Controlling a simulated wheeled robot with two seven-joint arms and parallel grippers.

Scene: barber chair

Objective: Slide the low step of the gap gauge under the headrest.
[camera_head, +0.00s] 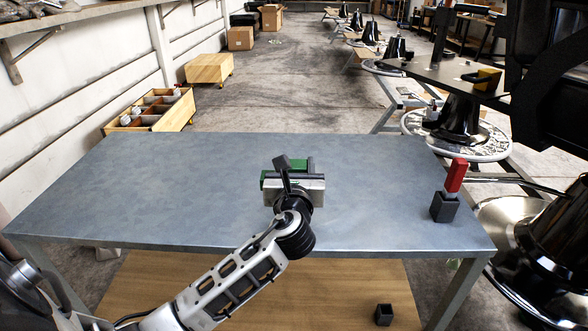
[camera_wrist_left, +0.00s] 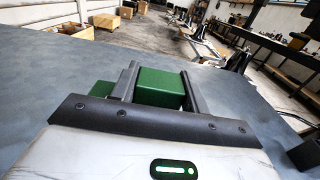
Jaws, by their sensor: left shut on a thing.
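The green stepped block, which I take as the gap gauge (camera_head: 298,164), is at the far middle of the grey table. My left gripper (camera_wrist_left: 157,85) is shut on its taller green part (camera_wrist_left: 160,80), one finger on each side. A lower green part (camera_wrist_left: 103,88) shows left of the fingers in the left wrist view. In the head view the gripper (camera_head: 293,175) hides much of the block; I cannot tell whether it touches the tabletop. A large black chair part (camera_head: 550,75) fills the upper right; I cannot tell which part is the headrest. My right gripper is not in view.
A red piece (camera_head: 455,175) stands upright in a dark block (camera_head: 445,207) near the right edge of the table (camera_head: 150,190). A small dark block (camera_head: 384,314) lies on the wooden board below. The table's left half is clear. A chair base (camera_head: 555,240) stands at right.

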